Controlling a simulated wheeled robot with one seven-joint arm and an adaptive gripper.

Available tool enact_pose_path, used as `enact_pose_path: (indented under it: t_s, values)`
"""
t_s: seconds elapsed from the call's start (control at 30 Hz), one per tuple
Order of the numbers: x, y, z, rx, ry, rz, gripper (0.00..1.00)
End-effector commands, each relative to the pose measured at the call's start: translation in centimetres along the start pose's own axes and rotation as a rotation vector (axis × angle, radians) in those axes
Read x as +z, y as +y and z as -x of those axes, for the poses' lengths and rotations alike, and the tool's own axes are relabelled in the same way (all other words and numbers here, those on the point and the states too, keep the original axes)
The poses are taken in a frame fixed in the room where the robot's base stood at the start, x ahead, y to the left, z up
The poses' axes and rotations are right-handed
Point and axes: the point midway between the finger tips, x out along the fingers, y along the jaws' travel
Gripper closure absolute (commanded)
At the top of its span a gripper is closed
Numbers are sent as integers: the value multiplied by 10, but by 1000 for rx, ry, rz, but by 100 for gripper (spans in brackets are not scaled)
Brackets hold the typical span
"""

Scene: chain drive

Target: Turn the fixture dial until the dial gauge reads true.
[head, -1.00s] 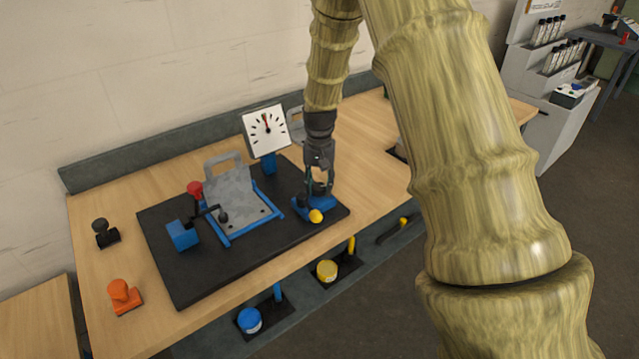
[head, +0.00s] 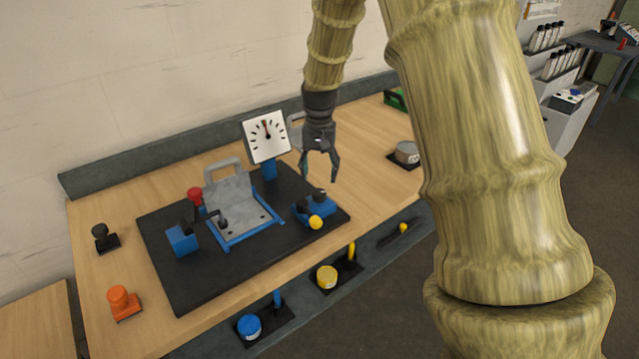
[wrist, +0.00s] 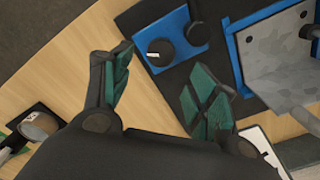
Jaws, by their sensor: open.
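The dial gauge (head: 267,136) has a square white face on a blue post at the back of the black board. Its needle points nearly straight up, close to a red mark. The fixture dial appears to be a black knob (head: 320,194) on a small blue block (head: 301,212) at the board's right end, with another dark knob and a yellow ball beside it. The blue block with two round black knobs also shows in the wrist view (wrist: 171,42). My gripper (head: 320,176) is open and empty, above and apart from the block.
A grey angle plate (head: 230,190) stands in a blue frame on the black board (head: 185,290). A red-knobbed lever and blue block are left of it. A grey round part (head: 406,151) sits at the right. Orange (head: 122,300) and black (head: 103,235) stamp-like items stand left.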

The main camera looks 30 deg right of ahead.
Motion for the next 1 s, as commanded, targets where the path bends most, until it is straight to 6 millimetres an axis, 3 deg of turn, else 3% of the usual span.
enact_pose_path:
  t_s: [0.1, 0.33, 1.0]
  values:
    - [0, 0, 21, 0, 2, 0, 41]
    - [0, 1, 45, 0, 0, -1, 41]
    - [0, 0, 50, 0, 0, 0, 41]
